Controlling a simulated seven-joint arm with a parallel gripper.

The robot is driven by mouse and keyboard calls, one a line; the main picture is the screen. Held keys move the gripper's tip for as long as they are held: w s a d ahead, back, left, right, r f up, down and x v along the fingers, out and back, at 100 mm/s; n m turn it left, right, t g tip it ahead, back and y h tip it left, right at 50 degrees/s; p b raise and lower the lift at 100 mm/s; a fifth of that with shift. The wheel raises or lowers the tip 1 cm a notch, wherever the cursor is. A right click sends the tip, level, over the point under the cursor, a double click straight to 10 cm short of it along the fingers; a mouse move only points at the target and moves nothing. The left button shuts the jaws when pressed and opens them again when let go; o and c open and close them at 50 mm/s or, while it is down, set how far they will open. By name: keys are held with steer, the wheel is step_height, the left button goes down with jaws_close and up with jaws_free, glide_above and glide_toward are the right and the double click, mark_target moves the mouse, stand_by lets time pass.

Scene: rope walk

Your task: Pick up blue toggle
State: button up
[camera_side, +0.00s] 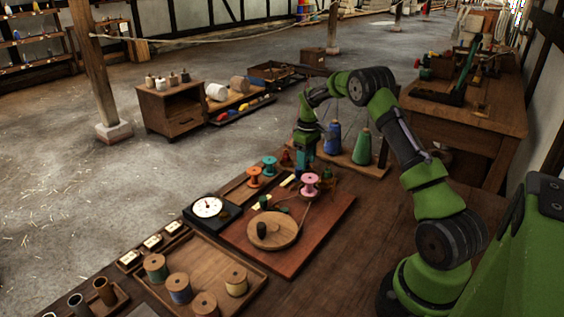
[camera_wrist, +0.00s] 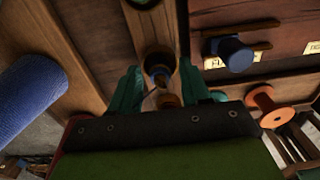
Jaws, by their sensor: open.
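My gripper (camera_side: 304,164) hangs pointing down at the back of the work table. In the wrist view its two teal fingers (camera_wrist: 158,72) are apart. Between them is a small dark blue piece (camera_wrist: 158,76), which looks like the blue toggle, by a round wooden part on a narrow wooden strip. I cannot tell whether the fingers touch it. The toggle cannot be made out in the side view, where the gripper is in front of that spot.
A teal-blue spool (camera_side: 269,165) and an orange spool (camera_side: 254,176) stand left of my gripper; a pink spool (camera_side: 310,182) is close in front. Tall blue (camera_side: 332,139) and green (camera_side: 362,148) cones stand behind and right. A round wooden disc (camera_side: 272,230) lies on the reddish board (camera_side: 318,230).

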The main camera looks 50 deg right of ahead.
steer(key=c, duration=0.7)
steer(key=shift+r, duration=4.05)
steer(key=shift+c, duration=0.2)
